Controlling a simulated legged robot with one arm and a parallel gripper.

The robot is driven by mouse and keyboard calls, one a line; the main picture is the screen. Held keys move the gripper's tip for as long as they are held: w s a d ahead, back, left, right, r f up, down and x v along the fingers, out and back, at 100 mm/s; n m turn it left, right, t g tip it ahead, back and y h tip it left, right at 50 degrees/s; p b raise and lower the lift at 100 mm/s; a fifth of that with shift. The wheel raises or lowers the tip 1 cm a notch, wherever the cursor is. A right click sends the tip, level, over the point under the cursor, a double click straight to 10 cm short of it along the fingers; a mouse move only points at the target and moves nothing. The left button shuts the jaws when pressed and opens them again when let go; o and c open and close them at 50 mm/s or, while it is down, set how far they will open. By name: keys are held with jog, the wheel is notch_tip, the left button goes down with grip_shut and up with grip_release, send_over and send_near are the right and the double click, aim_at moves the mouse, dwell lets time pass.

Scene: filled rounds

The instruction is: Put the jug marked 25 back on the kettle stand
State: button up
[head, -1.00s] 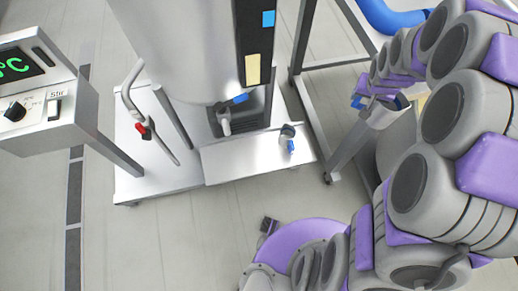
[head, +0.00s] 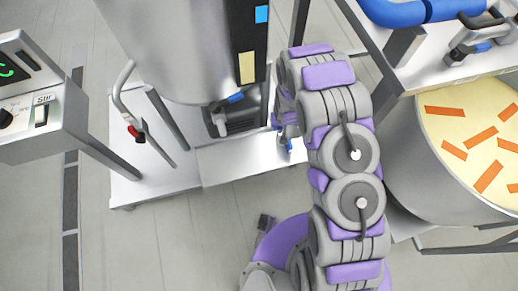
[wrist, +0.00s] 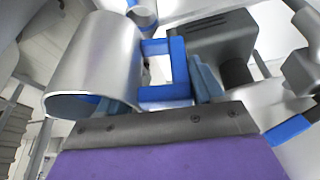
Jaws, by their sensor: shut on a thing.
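In the wrist view a silver, open-ended cylindrical jug (wrist: 95,65) lies at the left of my gripper (wrist: 170,92), with a blue squared handle (wrist: 165,72). My gripper is shut on this handle. The jug's mark does not show, so I cannot read 25. In the head view the jug is hidden by my arm, and my gripper (head: 285,120) is mostly covered, over the right part of the stand. The steel kettle stand (head: 238,165) carries a tall metal kettle (head: 190,50) with a dark outlet at its foot.
A control box (head: 40,105) stands left. A round vessel (head: 415,170) with orange strips stands right, below blue piping (head: 420,10). The front floor is partly clear.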

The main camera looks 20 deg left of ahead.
jog(key=s+f+n, duration=0.1)
jog(key=s+f, duration=0.4)
jog(key=f, duration=0.5)
jog(key=s+f+n, duration=0.2)
jog(key=s+f, duration=0.3)
jog(key=f, duration=0.6)
jog(key=shift+y, duration=0.4)
jog(key=w+a+f+b, duration=0.1)
jog(key=w+a+b, duration=0.1)
jog(key=a, duration=0.3)
jog(key=w+a+f+b, duration=0.2)
jog(key=a, duration=0.3)
jog(key=w+a+f+b, duration=0.1)
jog(key=w+a+b, duration=0.1)
jog(key=a, duration=0.3)
jog(key=shift+w+f+b, duration=0.4)
jog(key=shift+b, duration=0.15)
jog(key=shift+r, duration=0.15)
jog(key=o, duration=1.6)
